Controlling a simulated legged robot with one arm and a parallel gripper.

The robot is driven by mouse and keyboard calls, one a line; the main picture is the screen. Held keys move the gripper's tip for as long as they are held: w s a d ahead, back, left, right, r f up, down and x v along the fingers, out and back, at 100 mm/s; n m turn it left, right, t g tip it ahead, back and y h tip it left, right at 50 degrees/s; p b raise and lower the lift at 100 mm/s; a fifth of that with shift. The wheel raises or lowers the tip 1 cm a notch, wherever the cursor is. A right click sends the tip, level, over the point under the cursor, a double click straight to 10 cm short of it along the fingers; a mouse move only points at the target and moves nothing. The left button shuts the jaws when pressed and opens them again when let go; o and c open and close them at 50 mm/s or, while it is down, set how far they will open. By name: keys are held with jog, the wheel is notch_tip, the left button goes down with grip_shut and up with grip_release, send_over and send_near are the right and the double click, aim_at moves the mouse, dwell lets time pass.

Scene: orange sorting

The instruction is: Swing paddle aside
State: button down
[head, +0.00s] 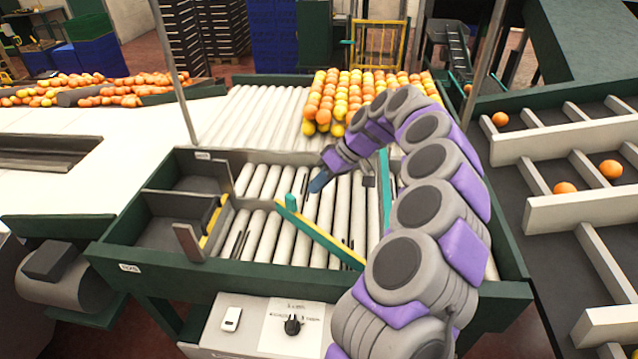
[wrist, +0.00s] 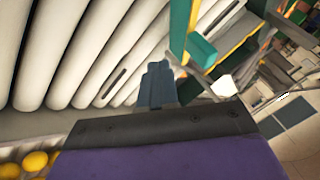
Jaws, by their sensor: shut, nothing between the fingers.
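The paddle (head: 322,236) is a long bar with a yellow top and teal side, lying diagonally across the roller bed. A teal upright peg (head: 291,202) stands at its far left end. My gripper (head: 317,186) is shut and empty above the rollers, a little to the right of the peg and apart from it. In the wrist view the blue-grey fingers (wrist: 156,84) are together over the rollers. The teal peg (wrist: 202,49) and part of the paddle (wrist: 180,30) show just beyond them.
White rollers (head: 262,190) fill the bed inside a dark green frame (head: 330,277). Side bins (head: 160,232) lie at the left. Oranges and yellow fruit (head: 350,95) crowd the rollers behind. A second teal bar (head: 386,180) stands beside my arm. A control box (head: 262,325) is in front.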

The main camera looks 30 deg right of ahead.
aim_at(293, 198)
jog(key=shift+n+g, duration=0.3)
jog(key=shift+n, duration=0.2)
jog(key=a, duration=0.6)
jog(key=shift+s+a+r, duration=0.1)
jog(key=shift+s+r, duration=0.05)
jog(key=shift+r, duration=0.1)
jog(key=shift+s+a+f+n+g+b, duration=0.25)
jog(key=shift+s+a+n+g, duration=0.4)
jog(key=shift+n, duration=0.45)
jog(key=s+a+n+g+b, duration=0.1)
jog(key=s+a+n, duration=0.3)
jog(key=a, duration=0.6)
jog(key=shift+s+r+g, duration=0.15)
jog(key=shift+s+g, duration=0.7)
jog(key=shift+s, duration=0.25)
